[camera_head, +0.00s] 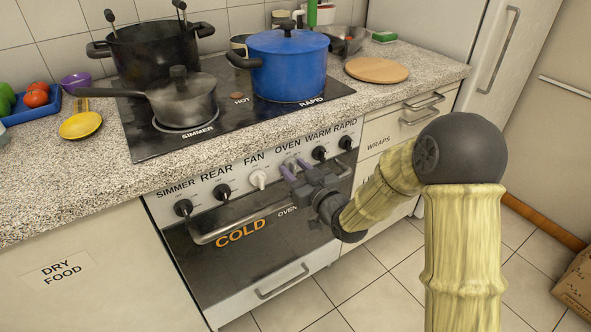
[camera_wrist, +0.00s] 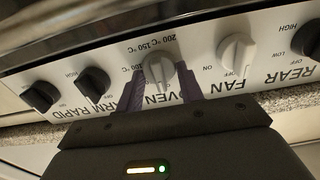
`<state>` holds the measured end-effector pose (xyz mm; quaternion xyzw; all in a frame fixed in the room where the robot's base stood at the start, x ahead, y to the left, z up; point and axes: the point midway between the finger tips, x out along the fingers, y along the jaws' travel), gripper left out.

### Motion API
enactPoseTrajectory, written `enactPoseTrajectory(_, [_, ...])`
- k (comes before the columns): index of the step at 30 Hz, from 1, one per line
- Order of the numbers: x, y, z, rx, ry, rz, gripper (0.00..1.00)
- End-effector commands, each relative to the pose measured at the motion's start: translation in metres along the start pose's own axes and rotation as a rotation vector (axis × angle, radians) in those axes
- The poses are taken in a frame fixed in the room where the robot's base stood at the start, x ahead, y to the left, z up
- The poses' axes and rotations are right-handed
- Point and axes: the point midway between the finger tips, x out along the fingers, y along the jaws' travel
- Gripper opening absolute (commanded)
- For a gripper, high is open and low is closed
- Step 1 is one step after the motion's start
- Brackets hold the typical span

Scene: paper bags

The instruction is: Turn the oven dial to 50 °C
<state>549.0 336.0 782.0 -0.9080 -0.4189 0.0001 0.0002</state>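The oven dial (camera_head: 290,163) is a white knob on the stove's front panel, under the word OVEN. In the wrist view the oven dial (camera_wrist: 160,71) sits between my purple fingertips, with 200 °C, 150 °C and part of 100 printed beside it. The 50 °C mark and the dial's exact pointer setting cannot be made out. My gripper (camera_head: 295,167) reaches to the panel from the right with its fingers apart, one on each side of the dial. It also shows in the wrist view (camera_wrist: 172,82). I cannot tell whether the fingers touch the dial.
The white fan dial (camera_head: 258,179) is on the left of the oven dial; the black warm dial (camera_head: 319,153) is on its right. The oven door handle (camera_head: 235,228) runs below the panel. A blue pot (camera_head: 290,70) and dark pans stand on the hob.

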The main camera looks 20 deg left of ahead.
Motion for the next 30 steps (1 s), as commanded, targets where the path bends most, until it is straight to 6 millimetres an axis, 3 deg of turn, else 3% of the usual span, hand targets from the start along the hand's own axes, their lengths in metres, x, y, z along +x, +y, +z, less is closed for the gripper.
enactPoseTrajectory(14, [-0.0004, 0.0009, 0.0000, 0.059, -0.001, 0.001, 0.14])
enactPoseTrajectory(30, [-0.0008, 0.0036, -0.0004, 0.454, -0.002, 0.004, 0.14])
